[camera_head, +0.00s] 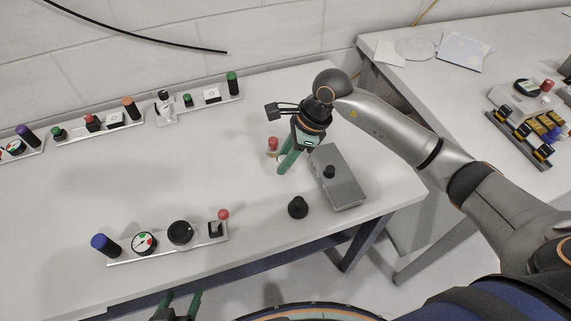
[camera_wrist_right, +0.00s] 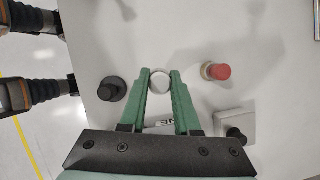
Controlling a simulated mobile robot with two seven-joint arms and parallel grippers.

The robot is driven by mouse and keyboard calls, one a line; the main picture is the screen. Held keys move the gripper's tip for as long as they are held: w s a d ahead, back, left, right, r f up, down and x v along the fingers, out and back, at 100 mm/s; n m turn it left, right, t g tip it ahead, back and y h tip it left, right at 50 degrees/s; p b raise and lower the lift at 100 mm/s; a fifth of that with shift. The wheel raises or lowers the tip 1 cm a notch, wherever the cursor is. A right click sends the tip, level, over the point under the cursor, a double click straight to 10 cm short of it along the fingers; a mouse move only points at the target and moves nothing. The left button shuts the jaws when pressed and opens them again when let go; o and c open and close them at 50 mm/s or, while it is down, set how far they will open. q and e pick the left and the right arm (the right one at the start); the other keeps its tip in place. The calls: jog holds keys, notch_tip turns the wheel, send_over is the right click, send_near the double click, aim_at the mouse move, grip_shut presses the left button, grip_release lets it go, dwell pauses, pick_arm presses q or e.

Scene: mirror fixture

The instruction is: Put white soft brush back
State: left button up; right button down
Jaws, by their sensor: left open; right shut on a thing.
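My right gripper (camera_head: 281,166) is low over the table, to the left of the grey box. In the right wrist view, its green fingers (camera_wrist_right: 159,75) are shut on a round white thing (camera_wrist_right: 159,82), seen end-on, which appears to be the white soft brush. Its bristles cannot be made out, and the fingers mostly hide it in the head view. I cannot tell whether it touches the table. My left gripper (camera_head: 179,306) is open and empty at the bottom edge of the head view, in front of the table.
A red-topped piece (camera_head: 273,143) and a black knob (camera_head: 298,208) stand close to the right gripper. The grey box (camera_head: 345,190) has a black knob on top. A panel with knobs and a gauge (camera_head: 144,243) lies near the front edge. More panels (camera_head: 115,119) line the back. The table's middle is clear.

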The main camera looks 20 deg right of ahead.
jog(key=shift+w+d+f, duration=0.2)
jog(key=shift+w+f, duration=0.05)
jog(key=shift+f, duration=0.2)
jog(key=shift+f+p, duration=0.35)
jog(key=shift+f, duration=1.2)
jog(key=shift+f, duration=0.25)
jog(key=c, duration=0.6)
grip_release()
jog(key=shift+r, duration=0.1)
jog(key=shift+c, duration=0.2)
jog(key=shift+r, duration=0.1)
jog(key=b+v, duration=0.1)
jog(key=v, duration=1.1)
